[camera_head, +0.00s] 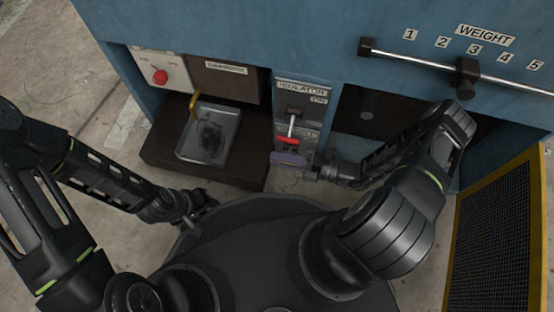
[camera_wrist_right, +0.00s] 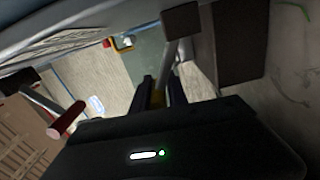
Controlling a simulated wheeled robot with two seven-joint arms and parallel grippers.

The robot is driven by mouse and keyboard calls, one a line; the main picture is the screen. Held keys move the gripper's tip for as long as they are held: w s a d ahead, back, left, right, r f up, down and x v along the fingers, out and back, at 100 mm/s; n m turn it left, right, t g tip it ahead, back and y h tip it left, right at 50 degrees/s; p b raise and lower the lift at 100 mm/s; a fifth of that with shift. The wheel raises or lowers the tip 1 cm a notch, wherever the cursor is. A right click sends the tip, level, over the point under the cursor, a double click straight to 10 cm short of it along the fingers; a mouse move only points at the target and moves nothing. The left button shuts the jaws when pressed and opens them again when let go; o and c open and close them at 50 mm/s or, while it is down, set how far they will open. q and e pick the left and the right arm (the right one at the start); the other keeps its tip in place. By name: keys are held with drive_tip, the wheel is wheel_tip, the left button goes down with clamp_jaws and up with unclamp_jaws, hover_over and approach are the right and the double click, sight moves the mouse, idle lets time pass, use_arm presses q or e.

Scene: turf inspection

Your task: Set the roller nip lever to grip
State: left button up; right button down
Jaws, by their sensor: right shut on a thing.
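The lever's setting marks are too small to read. My left gripper (camera_head: 195,212) is low at the left, apart from the machine; its jaws are unclear.
The isolator's red-handled lever (camera_head: 287,140) is just above; it also shows in the right wrist view (camera_wrist_right: 66,120). A tray (camera_head: 226,133) and a yellow hook (camera_head: 193,104) are left, with a red knob (camera_head: 160,77) beyond. A yellow-framed mesh guard (camera_head: 500,235) stands right.

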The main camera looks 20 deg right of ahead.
drive_tip(key=shift+w+d+r, duration=0.1)
drive_tip(key=shift+w+r, duration=0.15)
drive_tip(key=shift+w, duration=0.05)
drive_tip(key=c, duration=1.4)
unclamp_jaws()
drive_tip(key=shift+o, duration=0.2)
drive_tip(key=shift+s+f, duration=0.1)
drive_tip(key=p+v, duration=0.1)
drive_tip(key=v, duration=0.6)
drive_tip(key=shift+s+d+p, duration=0.25)
drive_tip(key=shift+d+p, duration=0.05)
drive_tip(key=shift+d, duration=0.05)
